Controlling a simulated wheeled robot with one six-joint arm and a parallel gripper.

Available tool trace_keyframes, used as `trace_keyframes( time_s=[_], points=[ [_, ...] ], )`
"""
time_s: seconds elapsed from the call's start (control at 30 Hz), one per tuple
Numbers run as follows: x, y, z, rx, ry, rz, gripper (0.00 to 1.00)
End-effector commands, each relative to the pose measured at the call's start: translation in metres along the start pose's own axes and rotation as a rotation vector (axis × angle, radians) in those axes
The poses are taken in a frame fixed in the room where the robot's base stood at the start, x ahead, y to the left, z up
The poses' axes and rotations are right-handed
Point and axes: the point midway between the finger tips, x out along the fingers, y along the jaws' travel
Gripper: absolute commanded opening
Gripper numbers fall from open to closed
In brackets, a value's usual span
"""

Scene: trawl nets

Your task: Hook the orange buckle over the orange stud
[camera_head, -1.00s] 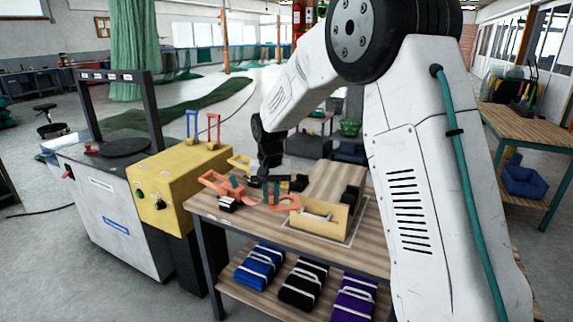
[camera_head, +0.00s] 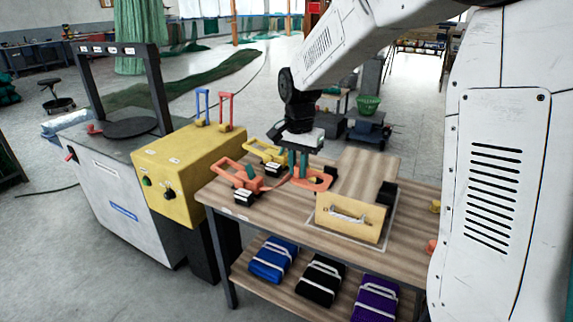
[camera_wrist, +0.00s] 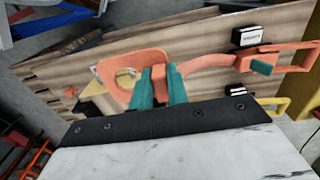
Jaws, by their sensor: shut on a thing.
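My gripper (camera_head: 298,170) has teal fingers and is shut on the orange buckle (camera_head: 319,181), a loop, above the left part of the wooden table. The buckle also shows in the wrist view (camera_wrist: 118,64), beside the fingers (camera_wrist: 159,86). An orange strap (camera_wrist: 205,64) runs from it to an orange frame (camera_wrist: 290,56) with a black-and-white block. That frame also stands at the table's left end in the head view (camera_head: 228,168). A small orange knob (camera_head: 432,246), perhaps the orange stud, shows at the table's right, partly hidden by my arm.
A wooden box (camera_head: 350,222) with a handle and a black block (camera_head: 387,192) stand right of the gripper. A yellow frame (camera_head: 263,150) stands behind the orange one. A yellow knob (camera_head: 435,206) is at the right. A yellow machine (camera_head: 180,165) stands left of the table.

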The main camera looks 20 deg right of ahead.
Motion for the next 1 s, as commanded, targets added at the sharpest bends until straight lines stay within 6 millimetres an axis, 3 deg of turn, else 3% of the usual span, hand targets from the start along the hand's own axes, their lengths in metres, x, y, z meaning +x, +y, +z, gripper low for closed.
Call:
trace_keyframes(
  time_s=[1.0],
  points=[
    [0.000, 0.128, -0.044, 0.006, 0.001, 0.000, 0.00]
  ],
)
